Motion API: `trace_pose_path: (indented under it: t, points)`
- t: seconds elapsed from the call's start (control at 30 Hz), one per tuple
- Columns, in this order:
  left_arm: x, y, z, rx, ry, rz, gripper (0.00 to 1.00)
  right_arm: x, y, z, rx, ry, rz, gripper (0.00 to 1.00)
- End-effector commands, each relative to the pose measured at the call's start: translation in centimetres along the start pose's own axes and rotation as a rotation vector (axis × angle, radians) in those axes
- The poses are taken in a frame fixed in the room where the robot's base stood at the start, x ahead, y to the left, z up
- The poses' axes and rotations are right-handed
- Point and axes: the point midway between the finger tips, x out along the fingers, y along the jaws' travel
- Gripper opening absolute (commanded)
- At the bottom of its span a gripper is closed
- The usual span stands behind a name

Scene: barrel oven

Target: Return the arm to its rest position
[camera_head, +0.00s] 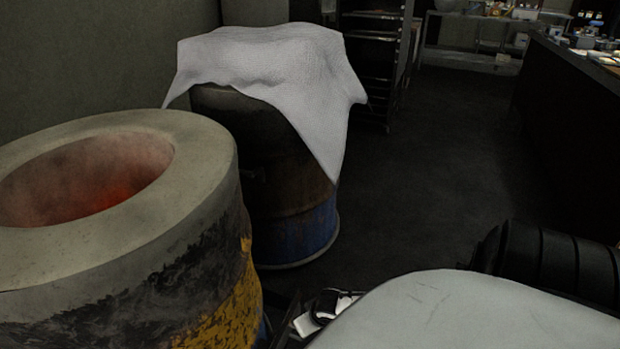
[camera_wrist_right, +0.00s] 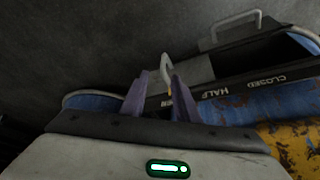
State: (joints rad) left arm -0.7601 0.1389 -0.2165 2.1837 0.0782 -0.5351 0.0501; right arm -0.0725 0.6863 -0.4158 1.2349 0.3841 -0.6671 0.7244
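In the right wrist view, my right gripper (camera_wrist_right: 160,78) shows two grey-purple fingers standing apart, with a gap between them. A light metal handle (camera_wrist_right: 167,68) shows in line with this gap, near the right fingertip. I see nothing gripped; whether the handle touches a finger I cannot tell. A pale rounded arm part of mine fills the bottom right of the head view, with a black ribbed part behind it. The right gripper is not clearly seen there. My left arm and gripper are in neither view.
The barrel oven (camera_head: 205,200) stands close at left, its round top opening (camera_head: 85,180) glowing red. Behind it a second barrel (camera_head: 290,215) carries a white cloth (camera_head: 280,65). Dark floor (camera_head: 430,190) is clear.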

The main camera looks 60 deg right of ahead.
Motion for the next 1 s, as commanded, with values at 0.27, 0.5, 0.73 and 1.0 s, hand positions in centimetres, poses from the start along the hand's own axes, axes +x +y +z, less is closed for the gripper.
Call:
trace_pose_path:
  t: [0.27, 0.5, 0.73, 1.0]
  points:
    - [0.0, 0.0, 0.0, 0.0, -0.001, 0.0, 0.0, 0.0, 0.0, 0.0, 0.0, 0.0, -0.001, 0.28]
    - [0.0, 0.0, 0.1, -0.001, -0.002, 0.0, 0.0, -0.2, -1.2, 0.6, -0.018, -0.008, -0.015, 0.28]
    - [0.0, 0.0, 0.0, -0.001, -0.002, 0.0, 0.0, -5.2, -11.4, 5.6, -0.203, -0.068, -0.132, 0.28]
    - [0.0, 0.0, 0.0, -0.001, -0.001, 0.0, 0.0, -16.9, -18.9, 8.9, -0.427, -0.075, -0.218, 0.28]
